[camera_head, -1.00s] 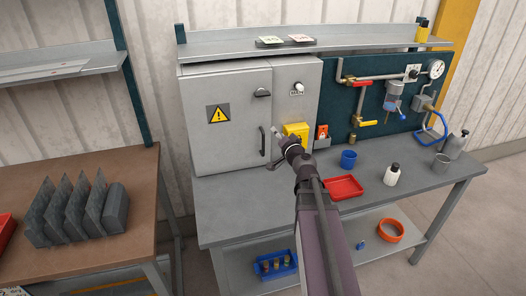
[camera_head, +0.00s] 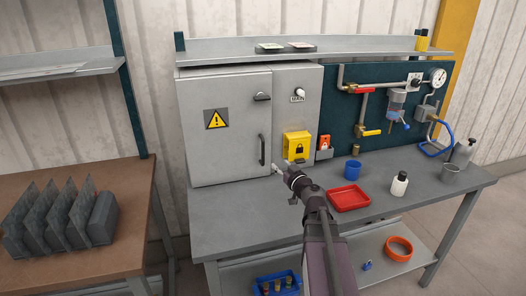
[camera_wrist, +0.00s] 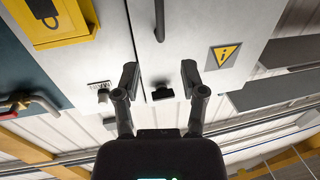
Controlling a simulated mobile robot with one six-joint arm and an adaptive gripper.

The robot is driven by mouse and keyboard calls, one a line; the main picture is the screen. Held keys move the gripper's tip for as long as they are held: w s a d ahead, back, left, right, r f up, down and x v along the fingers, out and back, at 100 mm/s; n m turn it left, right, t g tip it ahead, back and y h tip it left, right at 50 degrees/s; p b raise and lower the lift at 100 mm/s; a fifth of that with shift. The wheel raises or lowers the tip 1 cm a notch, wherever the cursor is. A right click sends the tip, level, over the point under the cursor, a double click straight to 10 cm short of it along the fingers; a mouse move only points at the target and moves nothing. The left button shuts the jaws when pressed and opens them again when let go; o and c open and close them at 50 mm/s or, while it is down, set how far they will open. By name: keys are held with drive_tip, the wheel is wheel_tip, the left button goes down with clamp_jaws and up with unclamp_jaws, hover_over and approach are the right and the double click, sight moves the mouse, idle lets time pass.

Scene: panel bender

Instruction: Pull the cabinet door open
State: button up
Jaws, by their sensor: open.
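The grey cabinet door (camera_head: 225,150) is shut and carries a yellow warning sign (camera_head: 216,119). Its dark vertical bar handle (camera_head: 262,150) is on the right side of the door, and a small dark latch (camera_head: 262,97) sits above it. My gripper (camera_head: 279,172) is just right of and below the handle in the head view, apart from it as far as I can tell. In the wrist view my gripper (camera_wrist: 160,78) has its fingers spread and empty, with the latch (camera_wrist: 161,95) showing between them and the handle (camera_wrist: 160,20) beyond the fingertips.
A yellow padlock box (camera_head: 297,144) is on the fixed panel right of the door. A red tray (camera_head: 348,197), blue cup (camera_head: 352,169) and white bottle (camera_head: 399,184) stand on the workbench (camera_head: 225,225). The bench in front of the door is clear.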

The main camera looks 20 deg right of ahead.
hover_over(263, 162)
drive_tip(key=shift+w+d, duration=0.1)
drive_tip(key=shift+w, duration=0.25)
idle(0.7)
clamp_jaws()
